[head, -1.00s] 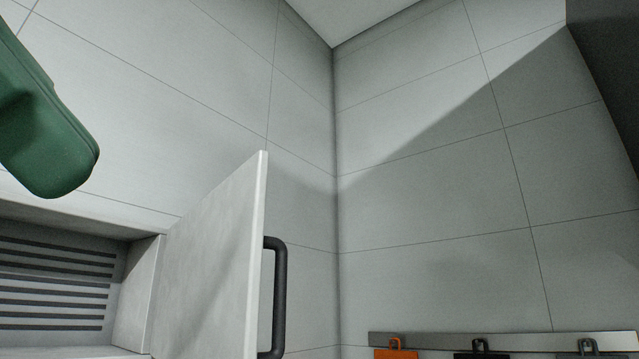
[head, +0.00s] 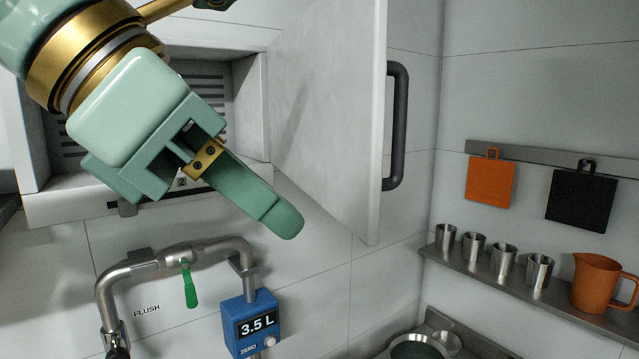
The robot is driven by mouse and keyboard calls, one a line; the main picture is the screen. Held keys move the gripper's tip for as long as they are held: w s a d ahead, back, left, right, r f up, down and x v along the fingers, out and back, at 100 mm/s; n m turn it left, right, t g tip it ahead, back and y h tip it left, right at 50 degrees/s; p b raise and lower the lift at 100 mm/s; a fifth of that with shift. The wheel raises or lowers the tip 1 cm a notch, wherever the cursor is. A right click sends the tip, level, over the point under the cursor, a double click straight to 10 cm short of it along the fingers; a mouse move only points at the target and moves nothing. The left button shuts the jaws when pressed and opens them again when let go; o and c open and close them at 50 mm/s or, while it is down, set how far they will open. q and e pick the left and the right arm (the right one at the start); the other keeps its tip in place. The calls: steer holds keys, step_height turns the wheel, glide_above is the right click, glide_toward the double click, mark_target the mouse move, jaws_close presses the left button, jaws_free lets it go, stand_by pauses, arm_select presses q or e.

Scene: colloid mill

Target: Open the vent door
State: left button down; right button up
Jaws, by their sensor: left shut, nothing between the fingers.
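The vent door (head: 338,110) is a pale grey panel with a black bar handle (head: 399,125) on its outer face. It stands swung wide open on the right side of the vent box (head: 251,112), whose slatted inside shows behind my arm. My left gripper (head: 288,222) is shut and empty, in front of the vent opening and left of the door's lower part. It is apart from the handle. My right gripper is not in view.
Below are a steel pipe with a green lever (head: 190,285) and a blue meter (head: 250,322) reading 3.5 L. On the right wall, a shelf (head: 520,295) holds several steel cups and an orange jug (head: 597,283). An orange board (head: 490,181) and a black board (head: 581,197) hang above.

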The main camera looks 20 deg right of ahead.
arm_select(q)
steer(key=d+p, duration=0.1)
steer(key=d, duration=0.2)
steer(key=shift+w+d+r, duration=0.1)
steer(key=shift+d+r, duration=0.05)
steer(key=shift+d, duration=0.35)
